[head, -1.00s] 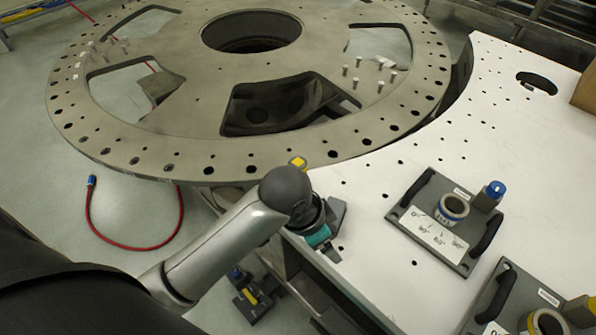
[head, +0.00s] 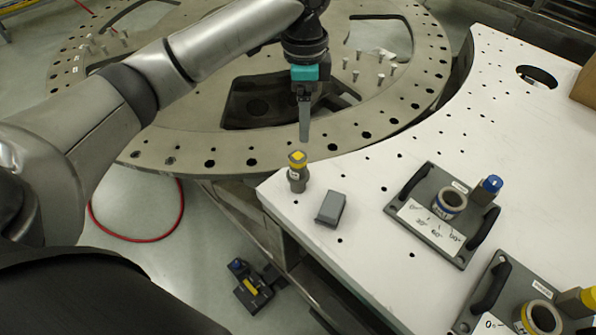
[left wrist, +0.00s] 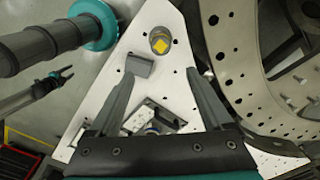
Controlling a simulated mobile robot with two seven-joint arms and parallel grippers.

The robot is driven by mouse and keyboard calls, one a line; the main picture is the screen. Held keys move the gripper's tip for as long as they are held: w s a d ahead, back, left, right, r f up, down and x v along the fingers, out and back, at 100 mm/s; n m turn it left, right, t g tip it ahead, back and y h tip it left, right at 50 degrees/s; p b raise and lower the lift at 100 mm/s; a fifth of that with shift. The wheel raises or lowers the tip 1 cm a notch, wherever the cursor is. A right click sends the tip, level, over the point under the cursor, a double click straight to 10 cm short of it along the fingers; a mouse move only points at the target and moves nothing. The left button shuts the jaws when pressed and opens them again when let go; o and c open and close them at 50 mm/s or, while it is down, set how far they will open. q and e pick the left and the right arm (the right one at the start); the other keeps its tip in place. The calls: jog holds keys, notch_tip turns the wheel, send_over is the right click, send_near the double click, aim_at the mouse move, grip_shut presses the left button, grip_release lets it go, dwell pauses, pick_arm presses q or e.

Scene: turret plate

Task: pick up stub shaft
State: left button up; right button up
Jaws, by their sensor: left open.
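The stub shaft appears to be the short metal cylinder with a yellow-marked top (head: 297,172), upright at the near-left corner of the white table. It also shows in the left wrist view (left wrist: 160,42). My left gripper (head: 304,125) is in the air above and behind it, pointing down. In the left wrist view its open, empty fingers (left wrist: 161,76) frame the table, with the cylinder beyond the tips, apart from them. What looks like my right gripper (left wrist: 64,73) is small at the left of the wrist view; its jaws are unclear.
A grey block (head: 331,208) lies close right of the cylinder. A fixture plate (head: 421,238) with handles, a ring and a blue-topped part stands farther right; another (head: 490,318) is at lower right. The big turret plate (head: 190,150) lies behind the white table (head: 375,165).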

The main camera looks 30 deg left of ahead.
aim_at(298, 155)
pick_arm(q)
jog(key=f, duration=0.5)
jog(key=a+f, duration=0.1)
jog(key=f, duration=0.2)
jog(key=shift+w+a, duration=0.1)
jog(key=shift+w, duration=0.1)
jog(key=shift+s+f, duration=0.15)
jog(key=shift+f, duration=1.3)
jog(key=shift+s+f, duration=0.15)
jog(key=shift+f, duration=1.25)
grip_shut()
jog(key=shift+w+r, duration=0.1)
